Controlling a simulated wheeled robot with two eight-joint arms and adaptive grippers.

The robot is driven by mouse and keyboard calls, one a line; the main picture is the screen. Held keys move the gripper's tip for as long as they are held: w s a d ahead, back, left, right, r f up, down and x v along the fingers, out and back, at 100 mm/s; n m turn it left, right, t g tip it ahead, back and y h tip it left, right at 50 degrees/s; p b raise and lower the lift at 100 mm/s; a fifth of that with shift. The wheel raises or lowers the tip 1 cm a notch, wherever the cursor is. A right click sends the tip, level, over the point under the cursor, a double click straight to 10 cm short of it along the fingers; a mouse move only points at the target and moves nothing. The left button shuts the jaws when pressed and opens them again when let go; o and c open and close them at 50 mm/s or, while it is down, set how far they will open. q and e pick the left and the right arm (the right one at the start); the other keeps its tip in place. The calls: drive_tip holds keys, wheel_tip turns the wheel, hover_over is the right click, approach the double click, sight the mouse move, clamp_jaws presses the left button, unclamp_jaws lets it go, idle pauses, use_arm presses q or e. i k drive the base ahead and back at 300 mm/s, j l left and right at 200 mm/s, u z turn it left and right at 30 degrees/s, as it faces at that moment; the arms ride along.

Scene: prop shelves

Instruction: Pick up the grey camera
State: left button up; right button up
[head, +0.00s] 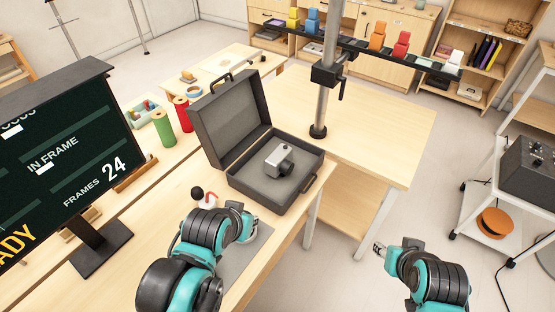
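The grey camera (280,159) lies inside an open dark grey case (240,174) on the wooden table, its lens facing the lower right. The case's lid stands up at the back left. My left gripper (246,222) is over the table in front of the case, apart from the camera; its fingers are small and partly hidden by my arm. My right gripper (377,249) is at the lower right, beyond the table's edge, away from the case. Its fingers are too small to tell whether they are open or shut.
A screen (65,165) stands at the left. A metal post (330,60) carries a rail of coloured figures. A grey mat (257,250) lies near my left gripper. The tabletop right of the case is clear.

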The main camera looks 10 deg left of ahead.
sight(279, 162)
drive_tip(key=z, duration=4.25)
drive_tip(key=u, duration=4.7)
drive_tip(key=i+l+z, duration=0.35)
drive_tip(key=i+l, duration=0.4)
